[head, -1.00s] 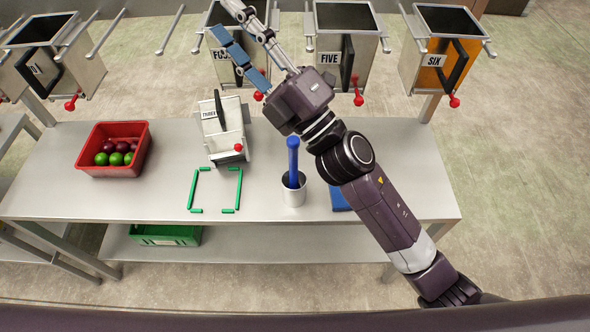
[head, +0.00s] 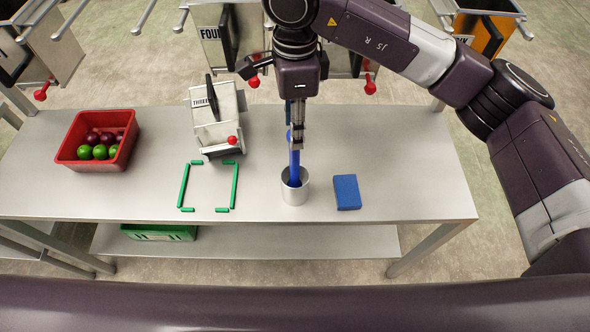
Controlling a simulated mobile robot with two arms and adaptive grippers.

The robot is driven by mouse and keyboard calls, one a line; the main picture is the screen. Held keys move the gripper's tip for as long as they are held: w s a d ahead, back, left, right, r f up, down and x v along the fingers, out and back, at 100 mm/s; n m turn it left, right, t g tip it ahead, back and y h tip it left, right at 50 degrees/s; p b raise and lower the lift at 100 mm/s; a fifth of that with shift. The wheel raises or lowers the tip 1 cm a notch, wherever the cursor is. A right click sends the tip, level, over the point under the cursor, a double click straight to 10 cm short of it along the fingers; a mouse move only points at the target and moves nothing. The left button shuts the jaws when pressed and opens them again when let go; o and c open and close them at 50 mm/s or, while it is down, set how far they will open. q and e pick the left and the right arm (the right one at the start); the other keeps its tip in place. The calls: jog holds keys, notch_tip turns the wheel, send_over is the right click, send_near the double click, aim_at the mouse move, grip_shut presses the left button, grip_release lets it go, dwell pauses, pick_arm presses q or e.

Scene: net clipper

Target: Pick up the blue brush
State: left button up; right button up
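The blue brush (head: 294,168) stands upright in a silver metal cup (head: 296,196) near the front of the table, with its lower end hidden inside the cup. My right gripper (head: 297,146) points straight down over the cup, its fingers at the upper part of the brush handle. The fingers are seen nearly edge-on and overlap the handle, so I cannot tell whether they are closed on it. My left gripper is not in view.
A blue block (head: 347,192) lies right of the cup. Green sticks (head: 235,187) form a broken rectangle to the left. A clipper box marked THREE (head: 214,118) stands behind them. A red bin (head: 70,150) of fruit is at far left. The table's right end is clear.

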aim_at(295, 168)
jog(key=shift+d+f, duration=0.2)
jog(key=shift+f, duration=0.05)
notch_tip(295, 168, down, 2)
jog(key=shift+s+f+p, duration=0.15)
jog(key=shift+f+p, duration=0.05)
jog(key=shift+p, duration=0.75)
notch_tip(295, 168, down, 5)
jog(key=shift+s+a+r+p, duration=0.1)
jog(key=shift+a+p, duration=0.05)
jog(key=shift+p, duration=1.05)
grip_shut()
